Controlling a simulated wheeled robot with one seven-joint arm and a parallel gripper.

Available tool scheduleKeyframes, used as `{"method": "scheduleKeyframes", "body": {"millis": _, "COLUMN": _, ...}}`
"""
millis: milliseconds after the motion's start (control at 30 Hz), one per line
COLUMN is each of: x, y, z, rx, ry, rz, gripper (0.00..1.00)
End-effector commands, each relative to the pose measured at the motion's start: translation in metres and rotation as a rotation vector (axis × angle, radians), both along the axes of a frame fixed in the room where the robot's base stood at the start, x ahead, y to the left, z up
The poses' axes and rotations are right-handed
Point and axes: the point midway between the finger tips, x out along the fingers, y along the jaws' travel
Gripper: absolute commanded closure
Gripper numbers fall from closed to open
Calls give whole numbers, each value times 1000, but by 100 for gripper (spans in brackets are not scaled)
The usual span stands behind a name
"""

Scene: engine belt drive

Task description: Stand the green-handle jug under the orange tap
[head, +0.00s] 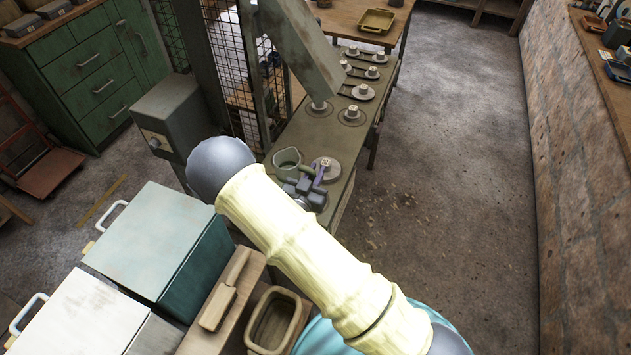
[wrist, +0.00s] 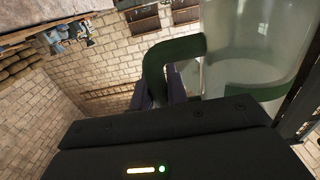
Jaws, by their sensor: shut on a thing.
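The jug (head: 287,160) is pale and see-through, with a green handle. In the head view it is over the near end of the narrow green-grey bench (head: 305,137); I cannot tell whether it touches the top. My gripper (head: 315,178) is shut on the green handle, its purple fingers just right of the jug. In the wrist view the jug (wrist: 250,45) fills the upper right, and its green handle (wrist: 155,65) reaches down to the purple fingers (wrist: 178,88). I cannot make out an orange tap in either view.
Several round plates with pale knobs, one of them here (head: 352,115), stand along the bench. A slanted grey-green arm (head: 305,45) hangs over it. A grey box (head: 178,115) stands left of the bench. Open floor (head: 455,150) lies to the right, up to a brick wall (head: 575,190).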

Motion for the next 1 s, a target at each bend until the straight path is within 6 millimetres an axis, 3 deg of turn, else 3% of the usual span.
{"method": "scheduleKeyframes", "body": {"millis": 267, "x": 0, "y": 0, "z": -5, "rx": -1, "ry": 0, "rz": 0, "gripper": 100}}
{"method": "scheduleKeyframes", "body": {"millis": 567, "x": 0, "y": -1, "z": -40, "rx": -1, "ry": 1, "rz": -1, "gripper": 100}}
{"method": "scheduleKeyframes", "body": {"millis": 967, "x": 0, "y": -1, "z": -45, "rx": 0, "ry": 0, "rz": -2, "gripper": 100}}
{"method": "scheduleKeyframes", "body": {"millis": 1000, "x": 0, "y": -1, "z": -45, "rx": 0, "ry": 1, "rz": -1, "gripper": 81}}
